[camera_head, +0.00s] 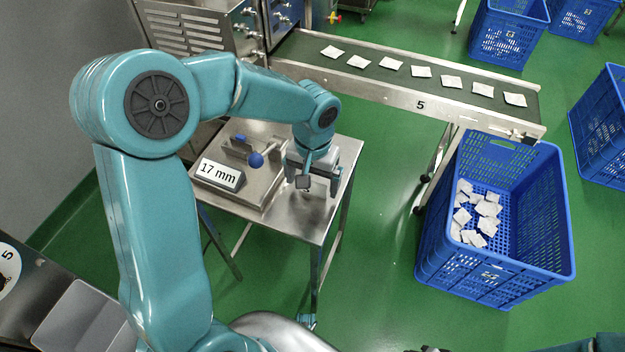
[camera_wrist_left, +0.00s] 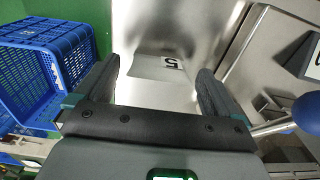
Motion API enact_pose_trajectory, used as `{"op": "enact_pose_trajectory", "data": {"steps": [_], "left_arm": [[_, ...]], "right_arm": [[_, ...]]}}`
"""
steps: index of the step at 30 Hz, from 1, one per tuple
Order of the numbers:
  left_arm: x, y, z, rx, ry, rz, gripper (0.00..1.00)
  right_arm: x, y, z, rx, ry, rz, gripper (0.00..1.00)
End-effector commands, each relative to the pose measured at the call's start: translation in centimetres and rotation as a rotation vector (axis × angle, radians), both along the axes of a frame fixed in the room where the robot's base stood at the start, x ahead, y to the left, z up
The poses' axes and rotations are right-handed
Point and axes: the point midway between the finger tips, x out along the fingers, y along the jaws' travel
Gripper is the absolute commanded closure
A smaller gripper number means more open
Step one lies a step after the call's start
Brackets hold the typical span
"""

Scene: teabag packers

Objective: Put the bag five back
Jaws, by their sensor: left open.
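A flat, pale bag marked 5 (camera_wrist_left: 160,66) lies on the steel table in the left wrist view. It shows between and beyond the fingers of my left gripper (camera_wrist_left: 156,78). In the head view my left gripper (camera_head: 317,182) is over the right part of the small steel table (camera_head: 290,221), fingers down. It is open and holds nothing. In the head view I cannot make out the bag under the gripper.
On the table are a device with a blue ball-ended lever (camera_head: 255,160) and a "17 mm" sign (camera_head: 218,174). Behind runs a conveyor marked 5 (camera_head: 420,105) with several teabags. A blue crate (camera_head: 545,215) holding teabags stands right. Green floor lies between table and crate.

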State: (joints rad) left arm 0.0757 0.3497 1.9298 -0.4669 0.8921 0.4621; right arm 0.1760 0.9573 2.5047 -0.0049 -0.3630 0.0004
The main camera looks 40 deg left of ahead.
Motion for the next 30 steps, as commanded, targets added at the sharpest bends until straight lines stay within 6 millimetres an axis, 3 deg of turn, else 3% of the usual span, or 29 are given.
{"op": "enact_pose_trajectory", "data": {"steps": [9, 15, 30], "left_arm": [[0.1, -0.1, 7.6, -0.001, -0.005, 0.000, 0.04], [0.1, -0.1, 10.5, 0.000, -0.003, 0.000, 0.04], [0.0, -0.1, 11.1, -0.001, 0.000, 0.000, 0.04]], "right_arm": [[0.0, 0.0, 1.8, 0.000, 0.000, 0.000, 0.57], [0.0, 0.0, 2.3, 0.000, 0.000, 0.000, 0.57], [0.0, 0.0, 2.3, 0.000, 0.000, 0.000, 0.57]]}}
